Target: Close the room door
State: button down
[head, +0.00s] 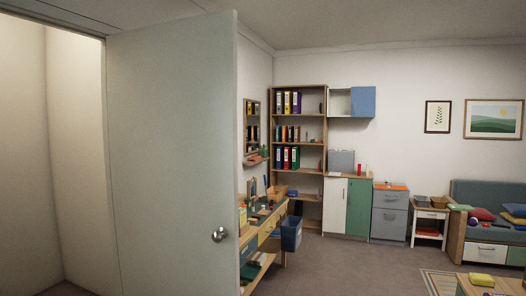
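The room door (170,150) is a pale grey-green panel, standing open into the room on the left side of the head view. Its hinge side is at the left, next to the doorway (70,160), which shows a lit, cream-walled space beyond. A round metal knob (219,235) sits near the door's right, free edge. The bottom of the door is cut off by the frame. My gripper is not in view.
Behind the door's free edge stand a desk (264,222) with items and a dark blue bin (291,234). A bookshelf (312,215), cabinets and a sofa (487,194) line the back. A low table (505,283) is at lower right. Brown floor (350,270) between is clear.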

aim_at(172, 85)
jog(key=u, duration=0.05)
jog(key=i, duration=0.85)
jog(key=u, duration=0.9)
jog(key=i, duration=0.5)
jog(key=u, duration=0.45)
